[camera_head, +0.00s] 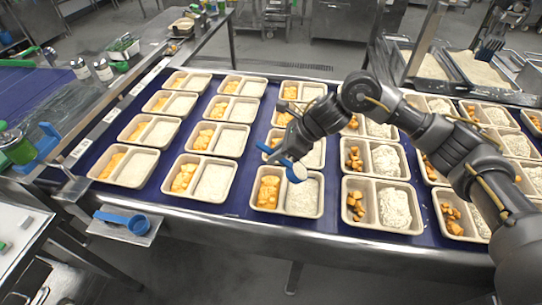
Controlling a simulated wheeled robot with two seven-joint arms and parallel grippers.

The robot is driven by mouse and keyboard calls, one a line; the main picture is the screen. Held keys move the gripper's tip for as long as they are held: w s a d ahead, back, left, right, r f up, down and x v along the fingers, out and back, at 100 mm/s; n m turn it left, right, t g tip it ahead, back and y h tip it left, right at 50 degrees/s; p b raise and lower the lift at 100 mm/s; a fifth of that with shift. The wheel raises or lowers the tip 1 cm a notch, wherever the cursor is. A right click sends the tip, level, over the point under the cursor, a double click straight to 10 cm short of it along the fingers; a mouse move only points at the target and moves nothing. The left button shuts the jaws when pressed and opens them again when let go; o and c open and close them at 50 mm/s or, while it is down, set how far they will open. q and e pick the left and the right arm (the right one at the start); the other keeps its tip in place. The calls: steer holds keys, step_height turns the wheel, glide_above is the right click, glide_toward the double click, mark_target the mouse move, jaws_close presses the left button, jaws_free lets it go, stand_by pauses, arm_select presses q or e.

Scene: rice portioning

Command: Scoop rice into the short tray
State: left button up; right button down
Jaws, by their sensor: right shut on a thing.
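My right gripper (278,146) is shut on a blue scoop (272,151). The scoop's rounded end, with white matter that looks like rice, hangs over a two-compartment tray (254,203) in the front row. That tray has orange pieces (268,190) in its left compartment and a pale, grainy layer (303,197) in its right one. The scoop appears above the tray, apart from its contents. Rice (480,68) fills wide metal pans at the back right. My left gripper is not in view.
Several similar trays stand in rows on the blue belt; those to the right hold heaped rice (394,207). A second blue scoop (137,224) lies on a metal shelf at the lower left. A metal rail (270,232) runs along the front edge.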

steer(key=shift+s+d+r+y, duration=0.1)
steer(key=shift+d+r+y, duration=0.25)
steer(key=shift+y, duration=0.15)
steer(key=d+y+b, duration=0.1)
steer(key=d+r+t+y+b, duration=0.1)
steer(key=d+y, duration=0.1)
steer(key=s+d+r+y+b, duration=0.1)
steer(key=shift+s+d+r+y, duration=0.1)
steer(key=shift+d+r+y, duration=0.05)
steer(key=shift+y, duration=0.25)
steer(key=d+y+b, duration=0.1)
steer(key=b, duration=0.3)
steer(key=s+d+t+y+b, duration=0.1)
steer(key=d+y+b, duration=0.1)
steer(key=b, duration=0.3)
steer(key=d+r+y+b, duration=0.1)
steer(key=d+y+b, duration=0.1)
steer(key=b, duration=0.3)
steer(key=shift+s+d+t, duration=0.2)
steer(key=shift+t, duration=0.2)
steer(key=shift+r, duration=0.1)
